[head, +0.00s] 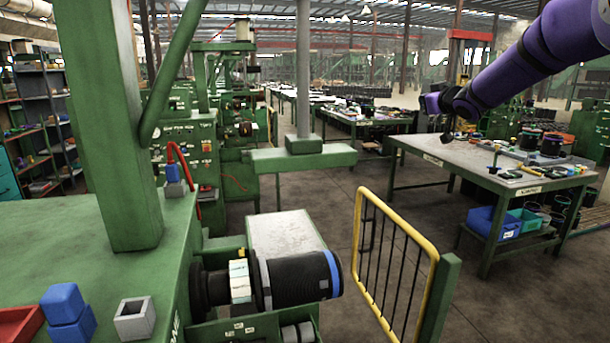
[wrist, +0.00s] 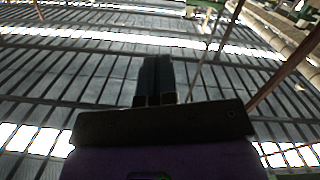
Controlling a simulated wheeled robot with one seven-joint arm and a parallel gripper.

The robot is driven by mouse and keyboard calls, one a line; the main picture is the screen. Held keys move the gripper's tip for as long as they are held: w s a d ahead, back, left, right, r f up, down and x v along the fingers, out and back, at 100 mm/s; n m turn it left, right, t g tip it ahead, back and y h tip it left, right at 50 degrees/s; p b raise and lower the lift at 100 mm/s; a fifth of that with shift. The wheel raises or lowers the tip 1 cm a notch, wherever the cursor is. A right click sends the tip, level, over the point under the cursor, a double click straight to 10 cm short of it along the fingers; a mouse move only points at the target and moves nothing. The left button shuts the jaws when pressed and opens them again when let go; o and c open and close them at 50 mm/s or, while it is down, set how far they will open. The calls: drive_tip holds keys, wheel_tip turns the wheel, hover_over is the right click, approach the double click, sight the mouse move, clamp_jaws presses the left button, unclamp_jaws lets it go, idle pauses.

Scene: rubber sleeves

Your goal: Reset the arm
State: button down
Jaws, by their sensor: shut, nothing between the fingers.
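My purple arm reaches in from the upper right of the head view. My gripper (head: 447,137) hangs at its end, in front of the workbench in the background, and looks small and dark there. In the wrist view my gripper (wrist: 154,58) shows as two dark fingers side by side, shut with nothing between them. No object touches the gripper.
A green machine table (head: 60,245) fills the left, with blue blocks (head: 68,315) and a grey square sleeve (head: 135,318). A black roller (head: 300,278) sticks out beside it. A yellow guard rail (head: 398,225) stands mid-floor. A workbench (head: 470,170) stands at right. The floor between is clear.

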drive_tip(key=s+r+m+g+h, duration=0.2)
drive_tip(key=s+m+g+h, duration=0.35)
drive_tip(key=s, duration=2.15)
drive_tip(key=s+a+f+g, duration=0.1)
drive_tip(key=s+f, duration=0.3)
drive_tip(key=s, duration=0.5)
drive_tip(key=s+a+f+g+y, duration=0.1)
drive_tip(key=s+f, duration=0.3)
drive_tip(key=s, duration=0.6)
drive_tip(key=s+a+f+g, duration=0.2)
drive_tip(key=s+f+g, duration=0.1)
drive_tip(key=s, duration=0.7)
drive_tip(key=shift+a+f+g+y, duration=0.15)
drive_tip(key=shift+f+g+y, duration=0.2)
drive_tip(key=shift+f, duration=0.15)
